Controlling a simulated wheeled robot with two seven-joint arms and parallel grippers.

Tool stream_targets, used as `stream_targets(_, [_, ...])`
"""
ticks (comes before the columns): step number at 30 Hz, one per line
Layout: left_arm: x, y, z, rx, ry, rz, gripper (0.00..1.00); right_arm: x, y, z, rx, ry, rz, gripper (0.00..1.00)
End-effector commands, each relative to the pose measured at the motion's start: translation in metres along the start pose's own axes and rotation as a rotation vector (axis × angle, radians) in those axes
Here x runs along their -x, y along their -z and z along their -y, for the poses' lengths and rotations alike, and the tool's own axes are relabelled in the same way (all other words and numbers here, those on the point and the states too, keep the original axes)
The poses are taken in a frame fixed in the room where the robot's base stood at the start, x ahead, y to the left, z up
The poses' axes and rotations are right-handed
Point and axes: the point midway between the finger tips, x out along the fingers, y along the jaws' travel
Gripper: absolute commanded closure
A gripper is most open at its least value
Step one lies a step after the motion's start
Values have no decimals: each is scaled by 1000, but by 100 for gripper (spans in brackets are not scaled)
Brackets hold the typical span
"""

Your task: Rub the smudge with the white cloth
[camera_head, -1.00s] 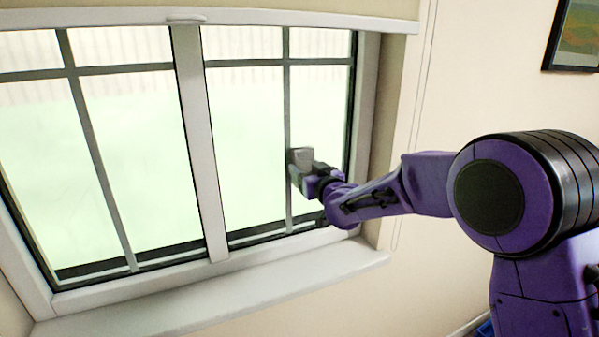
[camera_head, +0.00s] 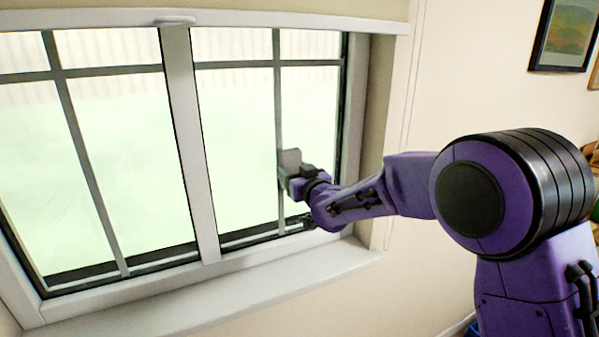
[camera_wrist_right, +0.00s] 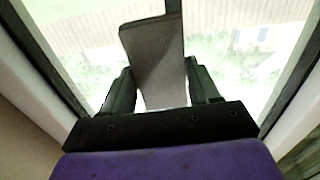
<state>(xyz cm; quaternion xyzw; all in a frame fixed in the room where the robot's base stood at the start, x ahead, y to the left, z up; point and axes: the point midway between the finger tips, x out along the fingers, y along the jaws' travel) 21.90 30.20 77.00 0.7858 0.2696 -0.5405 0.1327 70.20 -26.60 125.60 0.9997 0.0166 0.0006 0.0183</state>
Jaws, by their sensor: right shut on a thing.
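My right gripper (camera_head: 286,178) is shut on a cloth (camera_head: 291,159), which looks light grey in this light. In the head view it is in front of the right window pane, by the upright glazing bar. In the right wrist view the cloth (camera_wrist_right: 155,62) stands up between the two dark fingers of the gripper (camera_wrist_right: 161,84) and spreads past them toward the glass. I cannot tell whether it touches the glass. No smudge shows clearly; the glass (camera_head: 236,150) is bright and washed out. My left gripper is not in view.
The window has a white frame with a thick middle post (camera_head: 190,140) and thin grey bars. A white sill (camera_head: 215,285) juts out below. A blind (camera_head: 290,8) hangs along the top. A framed picture (camera_head: 565,35) is on the wall at right.

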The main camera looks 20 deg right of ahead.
Motion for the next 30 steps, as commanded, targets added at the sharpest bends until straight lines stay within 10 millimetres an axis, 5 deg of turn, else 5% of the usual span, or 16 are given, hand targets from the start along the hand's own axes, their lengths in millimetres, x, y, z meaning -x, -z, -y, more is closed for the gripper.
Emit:
stream_targets(22, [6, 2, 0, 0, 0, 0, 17, 0, 4, 64, 3, 3, -1, 64])
stream_targets(30, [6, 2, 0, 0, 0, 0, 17, 0, 3, 68, 1, 1, -1, 64])
